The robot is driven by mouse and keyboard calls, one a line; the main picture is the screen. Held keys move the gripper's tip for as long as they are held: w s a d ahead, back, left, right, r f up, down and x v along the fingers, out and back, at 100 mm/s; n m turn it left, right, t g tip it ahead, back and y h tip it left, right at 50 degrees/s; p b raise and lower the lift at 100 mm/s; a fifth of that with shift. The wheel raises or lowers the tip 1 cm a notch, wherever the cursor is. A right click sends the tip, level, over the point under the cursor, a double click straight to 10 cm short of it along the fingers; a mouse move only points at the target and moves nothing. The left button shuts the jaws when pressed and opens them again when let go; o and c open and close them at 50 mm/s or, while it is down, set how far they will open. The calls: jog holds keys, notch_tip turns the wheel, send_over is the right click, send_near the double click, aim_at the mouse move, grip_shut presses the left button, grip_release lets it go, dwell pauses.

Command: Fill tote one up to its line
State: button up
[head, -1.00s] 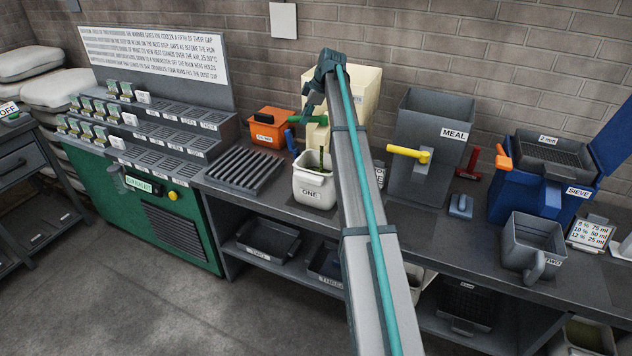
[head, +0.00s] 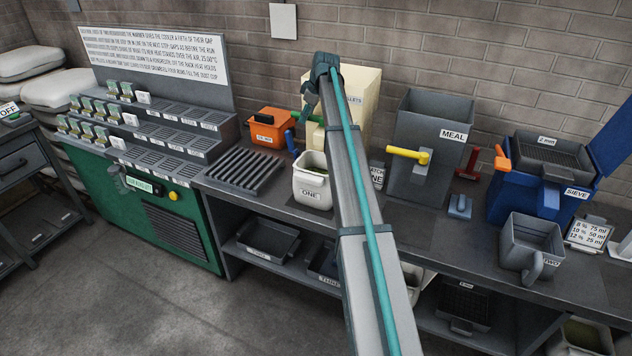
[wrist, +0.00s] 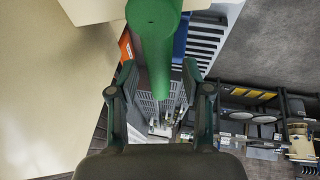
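Tote one (head: 311,190), a white tub with a ONE label, stands on the bench. Some greenish material shows inside it, but my arm hides part of its mouth and I cannot read its level or line. Behind it is the cream pellet bin (head: 362,97), with a green handle (head: 311,117) at its front left. My gripper (head: 309,106) is up at this handle. In the wrist view the green handle (wrist: 157,35) lies between my fingers (wrist: 160,68), which stand apart with a narrow gap on each side.
An orange box (head: 268,128) with a blue handle stands left of the bin. The grey MEAL hopper (head: 425,130), blue sieve box (head: 530,190) and grey tote two (head: 530,243) stand to the right. A slatted rack (head: 245,170) lies left of tote one.

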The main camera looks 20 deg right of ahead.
jog(key=shift+o, duration=0.2)
jog(key=shift+r, duration=0.15)
dwell(0.3)
jog(key=p+v, duration=0.2)
jog(key=v, duration=0.4)
jog(key=shift+s+r, duration=0.2)
jog(key=shift+r, duration=0.15)
dwell(0.6)
